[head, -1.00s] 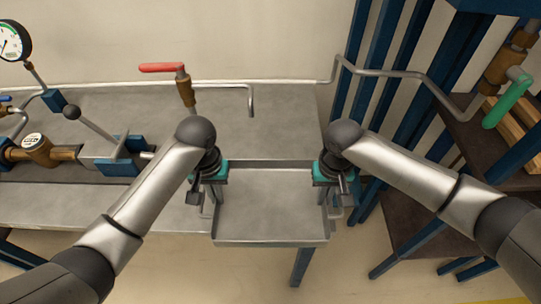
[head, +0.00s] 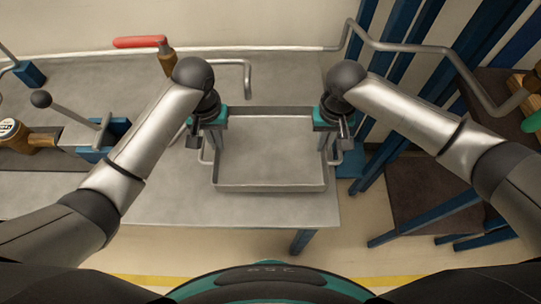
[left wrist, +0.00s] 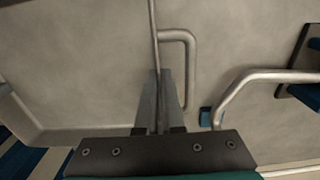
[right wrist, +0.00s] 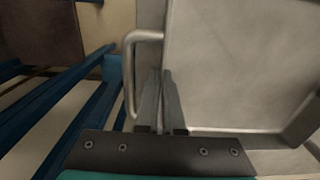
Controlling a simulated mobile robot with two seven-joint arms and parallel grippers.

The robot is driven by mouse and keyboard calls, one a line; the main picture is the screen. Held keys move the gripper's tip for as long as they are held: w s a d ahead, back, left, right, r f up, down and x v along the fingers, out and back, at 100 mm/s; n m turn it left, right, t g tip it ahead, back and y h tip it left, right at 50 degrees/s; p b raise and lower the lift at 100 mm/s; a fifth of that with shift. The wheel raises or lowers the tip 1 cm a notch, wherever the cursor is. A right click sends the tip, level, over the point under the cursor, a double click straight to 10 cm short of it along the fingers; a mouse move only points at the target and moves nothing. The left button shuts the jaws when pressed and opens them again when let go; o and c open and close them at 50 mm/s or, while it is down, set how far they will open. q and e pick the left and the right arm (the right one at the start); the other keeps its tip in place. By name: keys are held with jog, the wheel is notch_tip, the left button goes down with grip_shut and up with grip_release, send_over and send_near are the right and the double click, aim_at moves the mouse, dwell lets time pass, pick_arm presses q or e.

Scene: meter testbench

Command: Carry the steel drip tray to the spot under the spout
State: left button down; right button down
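The steel drip tray (head: 270,160) is a shallow square pan with loop handles on its left and right sides. My left gripper (head: 208,135) is shut on its left side wall; the left wrist view shows the fingers (left wrist: 160,115) beside the loop handle (left wrist: 190,70). My right gripper (head: 330,133) is shut on the right side wall, with its fingers (right wrist: 162,110) beside the other handle (right wrist: 132,70). The spout (head: 248,82) is a thin pipe bent downward. Its tip appears just beyond the tray's far rim. I cannot tell the tray's height above the bench.
The grey bench (head: 270,208) shows bare in front of the tray. A red-handled valve (head: 140,42) stands at the back. A black-knobbed lever (head: 70,110) is at left. Blue posts (head: 385,60) and a dark shelf (head: 430,190) stand at right.

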pick_arm(q)
jog(key=shift+f, duration=0.2)
pick_arm(e)
jog(key=shift+f, duration=0.2)
